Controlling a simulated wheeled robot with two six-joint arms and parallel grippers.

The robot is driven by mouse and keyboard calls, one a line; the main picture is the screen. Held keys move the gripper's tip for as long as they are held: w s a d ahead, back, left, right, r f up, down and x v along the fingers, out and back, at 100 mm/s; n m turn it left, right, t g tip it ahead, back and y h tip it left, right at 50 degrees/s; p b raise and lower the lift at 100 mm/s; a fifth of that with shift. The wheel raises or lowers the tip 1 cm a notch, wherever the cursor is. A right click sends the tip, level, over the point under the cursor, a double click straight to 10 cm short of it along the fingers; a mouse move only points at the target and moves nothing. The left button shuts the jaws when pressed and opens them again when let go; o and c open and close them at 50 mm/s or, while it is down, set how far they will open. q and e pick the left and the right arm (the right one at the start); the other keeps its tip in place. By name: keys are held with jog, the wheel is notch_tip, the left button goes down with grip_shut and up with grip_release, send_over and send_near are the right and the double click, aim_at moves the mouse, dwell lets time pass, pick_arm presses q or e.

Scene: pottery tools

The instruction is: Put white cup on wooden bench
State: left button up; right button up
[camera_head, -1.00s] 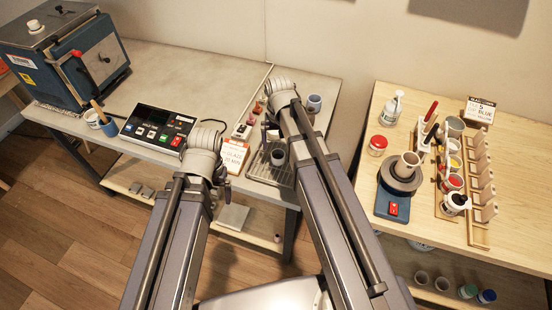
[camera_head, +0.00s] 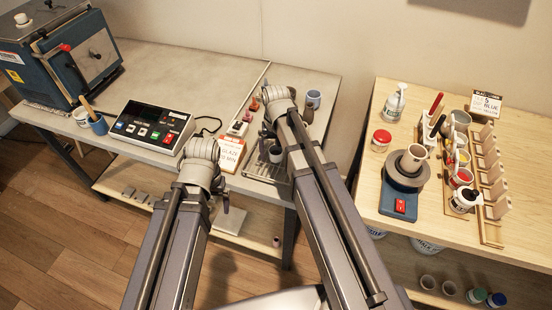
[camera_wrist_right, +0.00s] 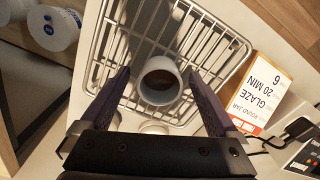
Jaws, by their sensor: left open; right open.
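A pale grey-white cup (camera_wrist_right: 160,83) stands on a wire rack (camera_wrist_right: 112,42) in the right wrist view. It also shows small in the head view (camera_head: 275,154), on the rack on the grey-topped table. My right gripper (camera_wrist_right: 160,90) is open, with one finger on each side of the cup; I cannot tell whether they touch it. In the head view its arm partly hides the rack. My left gripper (camera_head: 222,192) is open and empty in front of the grey table's edge, mostly hidden by its wrist. The wooden bench (camera_head: 400,262) stands at the right.
On the bench stand a blue wheel (camera_head: 399,205) bearing a cream cup (camera_head: 413,158), a red-lidded jar (camera_head: 381,140), a bottle and glaze pots. Bare wood shows along its front. A control box (camera_head: 150,128) and glaze card (camera_head: 230,153) stand near the rack.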

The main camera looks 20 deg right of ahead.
jog(key=shift+c, duration=0.3)
jog(key=c, duration=1.4)
jog(key=shift+r, duration=0.15)
